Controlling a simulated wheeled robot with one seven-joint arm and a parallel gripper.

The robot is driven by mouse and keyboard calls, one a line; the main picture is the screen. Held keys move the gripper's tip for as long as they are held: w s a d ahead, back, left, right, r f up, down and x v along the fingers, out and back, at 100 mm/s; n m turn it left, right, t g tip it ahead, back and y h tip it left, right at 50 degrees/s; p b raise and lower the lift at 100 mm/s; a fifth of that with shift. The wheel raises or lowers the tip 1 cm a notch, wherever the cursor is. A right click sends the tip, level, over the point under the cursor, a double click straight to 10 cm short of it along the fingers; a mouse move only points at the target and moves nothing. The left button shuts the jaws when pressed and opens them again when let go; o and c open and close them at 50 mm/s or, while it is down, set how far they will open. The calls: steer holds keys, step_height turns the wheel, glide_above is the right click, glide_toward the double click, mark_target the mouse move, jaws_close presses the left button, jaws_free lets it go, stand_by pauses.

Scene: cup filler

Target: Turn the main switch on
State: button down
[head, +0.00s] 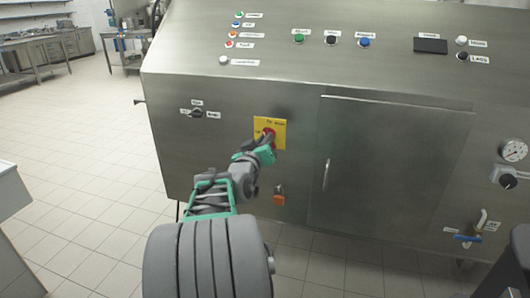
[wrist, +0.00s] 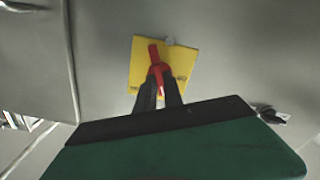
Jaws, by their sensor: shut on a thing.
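The main switch is a red rotary handle (wrist: 154,54) on a yellow plate (head: 277,127) on the front of the steel machine. In the wrist view the yellow plate (wrist: 181,64) shows behind the handle, with part of its lettering visible. My gripper (head: 267,143) reaches the switch from the front. In the wrist view my gripper's dark fingers (wrist: 160,88) are shut on the lower part of the red handle. The handle points nearly straight up in that view. In the head view my gripper hides part of the handle.
A black selector knob (head: 197,113) is left of the switch, and an orange part (head: 279,195) is below. A cabinet door with a vertical handle (head: 326,174) is to the right. Labelled buttons line the upper panel. Tiled floor (head: 95,160) is open at left.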

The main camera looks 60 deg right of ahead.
steer(key=m+b, duration=0.5)
steer(key=shift+f+b, duration=0.15)
steer(key=shift+b, duration=0.15)
stand_by(0.4)
steer(key=c, duration=1.5)
jaws_free()
steer(key=shift+o, duration=0.2)
steer(key=s+a+p, duration=0.1)
steer(key=a, duration=0.6)
steer(key=shift+a, duration=0.4)
steer(key=shift+s, duration=0.1)
